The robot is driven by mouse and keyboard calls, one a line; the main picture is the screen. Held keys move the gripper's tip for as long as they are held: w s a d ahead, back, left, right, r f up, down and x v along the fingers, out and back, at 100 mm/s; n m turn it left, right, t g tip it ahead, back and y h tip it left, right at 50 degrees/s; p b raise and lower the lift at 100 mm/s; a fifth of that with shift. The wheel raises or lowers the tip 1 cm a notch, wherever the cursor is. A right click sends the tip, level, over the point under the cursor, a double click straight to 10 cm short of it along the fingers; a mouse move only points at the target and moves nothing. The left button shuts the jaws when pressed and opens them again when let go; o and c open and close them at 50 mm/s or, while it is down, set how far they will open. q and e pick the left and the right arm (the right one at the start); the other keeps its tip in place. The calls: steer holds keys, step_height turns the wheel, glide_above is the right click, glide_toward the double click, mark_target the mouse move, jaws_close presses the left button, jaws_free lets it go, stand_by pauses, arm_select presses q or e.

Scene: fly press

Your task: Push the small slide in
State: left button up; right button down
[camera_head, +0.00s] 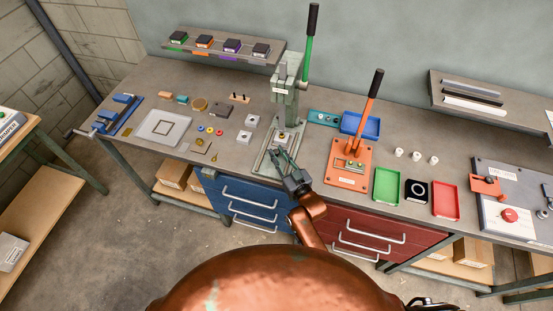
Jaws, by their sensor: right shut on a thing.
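The green fly press (287,100) stands near the middle of the bench, with its green-handled lever (309,55) upright. My right gripper (282,157) reaches in from the front, low over the front of the press's base plate. Its fingers are shut on what looks like the small slide at the base. The slide is tiny here and mostly hidden by the fingers, so I cannot tell how far in it sits.
An orange lever press (345,172) stands close to the right, with a blue tray (360,123) behind it. Green (387,186) and red (446,199) trays lie further right. Small loose parts and a pale plate (165,128) lie to the left.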

steer(key=shift+d, duration=0.1)
steer(key=shift+w, duration=0.1)
steer(key=c, duration=2.2)
jaws_free()
steer(key=o, duration=0.5)
steer(key=shift+w, duration=0.1)
steer(key=shift+c, duration=0.2)
steer(key=v, duration=1.2)
